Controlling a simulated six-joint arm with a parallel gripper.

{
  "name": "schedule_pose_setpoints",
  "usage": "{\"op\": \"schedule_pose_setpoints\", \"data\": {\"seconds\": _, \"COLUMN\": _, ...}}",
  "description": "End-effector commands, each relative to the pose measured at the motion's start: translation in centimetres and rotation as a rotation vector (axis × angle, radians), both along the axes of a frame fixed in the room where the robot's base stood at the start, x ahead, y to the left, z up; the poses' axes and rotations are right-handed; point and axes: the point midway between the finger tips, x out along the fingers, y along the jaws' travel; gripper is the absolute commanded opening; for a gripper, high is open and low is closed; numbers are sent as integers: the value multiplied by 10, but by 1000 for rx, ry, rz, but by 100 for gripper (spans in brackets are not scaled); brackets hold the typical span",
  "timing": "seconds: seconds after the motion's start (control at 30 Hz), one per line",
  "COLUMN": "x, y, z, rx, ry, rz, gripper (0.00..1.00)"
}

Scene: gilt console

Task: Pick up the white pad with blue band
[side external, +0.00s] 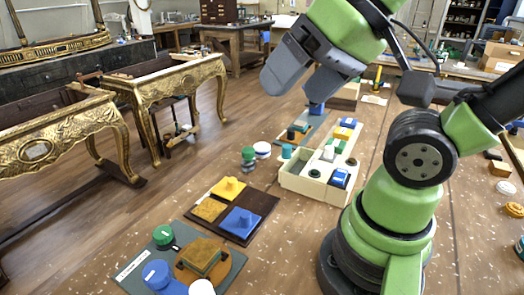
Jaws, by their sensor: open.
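A round white pad with a dark bluish band (262,150) sits on the wooden work surface, just right of a green knobbed piece and left of the cream tray. It looks like the white pad with blue band, though it is small here. My gripper (296,84) is high above the surface, above and slightly right of the pad in the picture. Its two grey fingers are apart, with nothing between them. It touches nothing.
The cream tray (296,184) holds several small pieces, including a blue and white one (339,178). A green knobbed piece (248,157) stands close beside the pad. A dark board (262,207) with yellow and blue pieces and a grey-green board (226,270) lie nearer.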

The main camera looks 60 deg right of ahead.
Motion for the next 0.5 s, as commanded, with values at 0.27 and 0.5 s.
{"op": "schedule_pose_setpoints", "data": {"seconds": 0.27, "x": 62, "y": -45, "z": -7, "rx": -63, "ry": 127, "rz": -255, "gripper": 86}}
{"op": "schedule_pose_setpoints", "data": {"seconds": 0.5, "x": 134, "y": -112, "z": -47, "rx": -133, "ry": 234, "rz": -529, "gripper": 86}}
